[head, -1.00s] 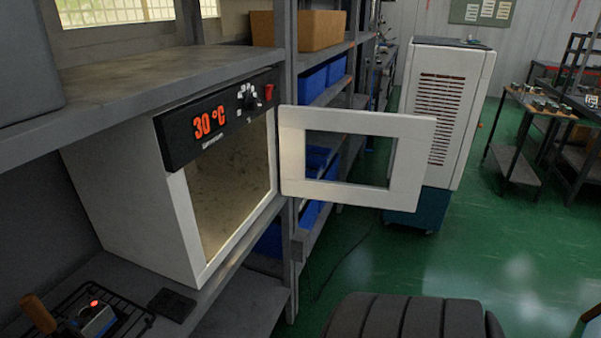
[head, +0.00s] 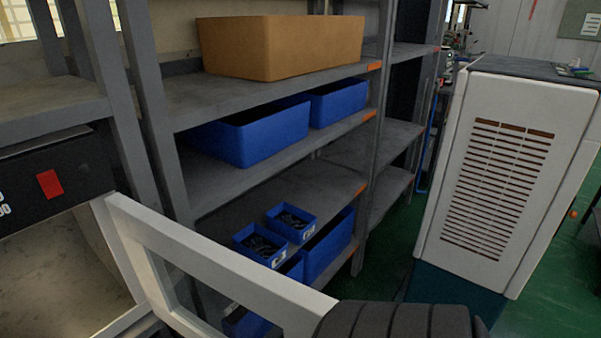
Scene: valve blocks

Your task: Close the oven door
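The oven (head: 55,275) is at the left edge of the head view, partly cut off, with its dark control panel (head: 50,180) and a red switch on it. Its white-framed door (head: 215,265) with a window stands open, swung out to the right from the hinge side beside the shelf post. The door's lower right end is hidden behind a dark ribbed part of mine at the bottom. Neither gripper shows in the view, and nothing visible touches the door.
A grey shelf rack (head: 270,85) holds an orange-brown bin (head: 280,48) and several blue bins (head: 245,135) behind the door. A white vented cabinet (head: 500,170) stands to the right. Some green floor shows between rack and cabinet.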

